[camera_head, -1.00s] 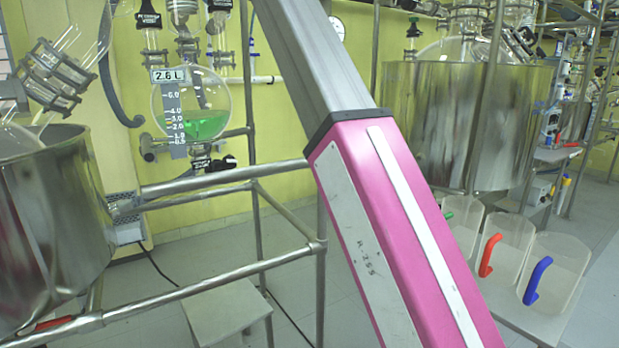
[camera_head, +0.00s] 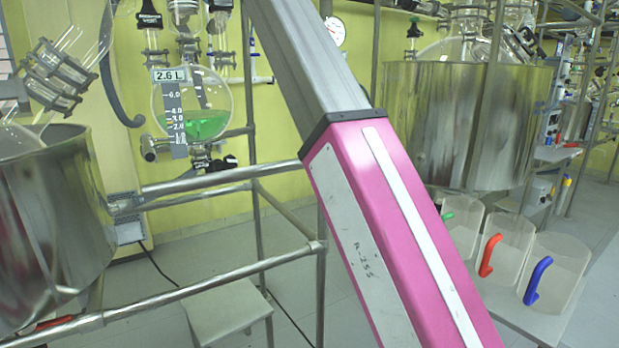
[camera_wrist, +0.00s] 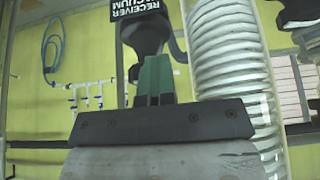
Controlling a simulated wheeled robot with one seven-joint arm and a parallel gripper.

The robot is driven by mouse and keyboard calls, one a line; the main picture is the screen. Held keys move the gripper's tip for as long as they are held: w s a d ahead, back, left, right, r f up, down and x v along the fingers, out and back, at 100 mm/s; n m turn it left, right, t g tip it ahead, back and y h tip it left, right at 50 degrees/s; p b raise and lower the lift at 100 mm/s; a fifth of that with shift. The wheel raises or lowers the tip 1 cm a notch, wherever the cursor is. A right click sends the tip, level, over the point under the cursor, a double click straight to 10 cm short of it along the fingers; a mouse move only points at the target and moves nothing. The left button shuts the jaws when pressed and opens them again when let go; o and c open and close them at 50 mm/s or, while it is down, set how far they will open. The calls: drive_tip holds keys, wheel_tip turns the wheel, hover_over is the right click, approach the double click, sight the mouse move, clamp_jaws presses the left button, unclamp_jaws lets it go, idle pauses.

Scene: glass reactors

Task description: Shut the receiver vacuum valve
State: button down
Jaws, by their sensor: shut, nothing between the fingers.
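The receiver vacuum valve (camera_wrist: 146,34) is a dark knob or handle with a black label reading "RECEIVER VACUUM" at the top of the wrist view. My gripper (camera_wrist: 154,62) has green fingers, shut together and empty. The fingertips lie just below the valve in the picture and overlap its lower part; I cannot tell whether they touch. In the head view, the round receiver flask (camera_head: 222,92) holds green liquid under a "2.6 L" tag. My gripper is out of sight there.
A ribbed pale hose (camera_wrist: 228,50) runs close to the right of my gripper in the wrist view. Metal rails (camera_head: 225,180) stand before the flask. A steel vessel (camera_head: 50,220) is at left, and another (camera_head: 430,120) at right. Jugs with coloured handles (camera_head: 540,280) stand lower right.

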drive_tip(key=shift+w+r, duration=0.1)
drive_tip(key=shift+w, duration=0.2)
drive_tip(key=shift+s+d, duration=0.15)
drive_tip(key=shift+s, duration=0.15)
idle(0.4)
